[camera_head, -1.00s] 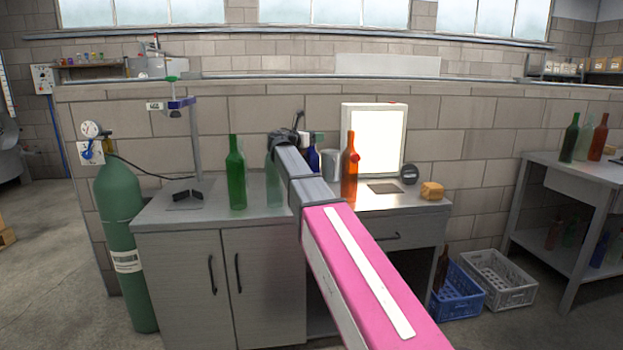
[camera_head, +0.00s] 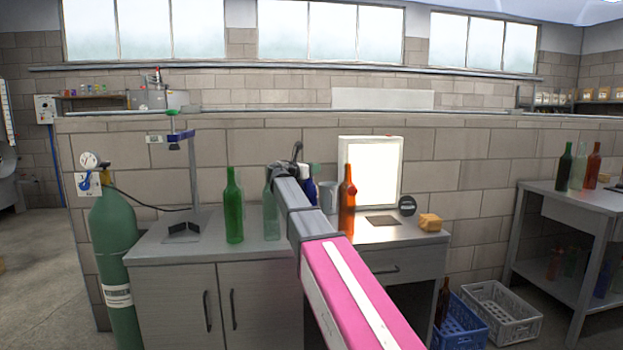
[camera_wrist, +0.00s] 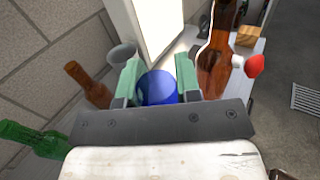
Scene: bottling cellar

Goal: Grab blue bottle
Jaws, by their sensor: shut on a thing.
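The blue bottle (camera_head: 309,190) shows in the head view just right of my arm, at the middle of the grey bench (camera_head: 265,246), and my arm hides part of it. In the wrist view, the round blue top of the bottle (camera_wrist: 157,88) sits between the two pale green fingers of my gripper (camera_wrist: 158,80). The fingers are shut on it from both sides. The bottle's lower part is hidden, so I cannot tell whether it touches the bench.
An orange bottle (camera_head: 347,205) stands close on the right, and a green bottle (camera_head: 234,208) on the left. A grey mug (camera_head: 329,197) and a lit panel (camera_head: 371,172) are behind. Crates (camera_head: 502,312) are on the floor.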

